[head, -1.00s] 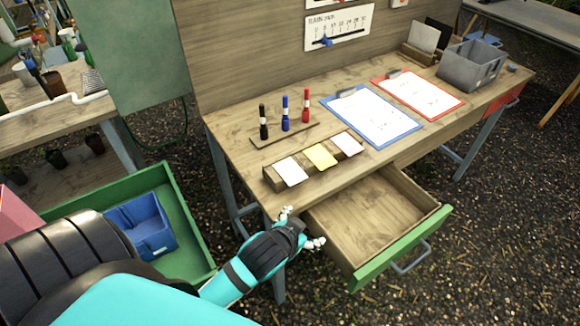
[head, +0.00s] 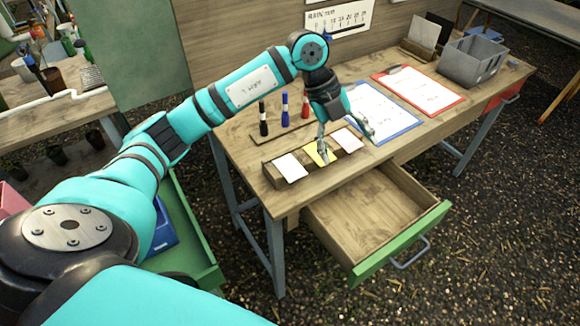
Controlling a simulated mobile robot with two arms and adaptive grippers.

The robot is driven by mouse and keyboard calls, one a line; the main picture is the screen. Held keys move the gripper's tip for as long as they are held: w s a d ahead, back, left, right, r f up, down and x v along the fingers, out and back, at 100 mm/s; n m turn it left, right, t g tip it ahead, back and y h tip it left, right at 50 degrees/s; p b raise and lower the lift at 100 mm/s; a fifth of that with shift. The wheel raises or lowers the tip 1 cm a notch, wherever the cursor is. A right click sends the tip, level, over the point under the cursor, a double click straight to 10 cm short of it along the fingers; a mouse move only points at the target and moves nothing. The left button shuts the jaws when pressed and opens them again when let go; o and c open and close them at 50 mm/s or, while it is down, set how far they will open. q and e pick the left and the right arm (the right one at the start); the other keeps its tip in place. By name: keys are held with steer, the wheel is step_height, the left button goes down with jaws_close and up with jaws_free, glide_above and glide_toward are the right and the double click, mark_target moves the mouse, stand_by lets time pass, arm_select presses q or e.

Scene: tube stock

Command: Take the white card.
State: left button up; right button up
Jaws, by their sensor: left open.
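A wooden card holder (head: 273,179) near the front edge of the workbench holds three cards in a row. The white card (head: 291,167) is at the left end. A yellow card (head: 313,153) is in the middle, partly hidden by a finger. A pale, faintly pinkish card (head: 347,139) is at the right end. My left gripper (head: 346,145) is open and points down over the holder's right part. One finger is in front of the yellow card and the other is right of the pale card. I cannot tell whether it touches either. My right gripper is not in view.
Black, blue and red markers (head: 285,110) stand behind the holder. A blue clipboard (head: 401,120) and a red clipboard (head: 436,98) lie to the right, beside a grey bin (head: 470,65). A drawer (head: 362,212) stands open and empty below the bench front.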

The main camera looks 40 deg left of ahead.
arm_select(q)
steer(key=a+r+n+g+y, duration=0.1)
steer(key=a+n+y, duration=0.15)
steer(key=a, duration=0.45)
steer(key=a+r+n+y, duration=0.2)
steer(key=a+y, duration=0.1)
steer(key=a, duration=0.4)
steer(key=p, duration=0.3)
glide_above(290, 167)
steer(key=shift+m, duration=0.25)
steer(key=f, duration=1)
steer(key=shift+s+d+f, duration=0.15)
steer(key=shift+d+f, duration=0.15)
steer(key=shift+f, duration=0.6)
steer(key=shift+f+p, duration=0.3)
steer(key=shift+f, duration=0.05)
steer(key=f, duration=0.1)
steer(key=f+p, duration=0.1)
steer(key=f, duration=0.1)
steer(key=shift+a+f+p, duration=0.3)
steer(key=shift+f, duration=0.4)
steer(key=shift+c, duration=0.3)
steer(key=c, duration=0.8)
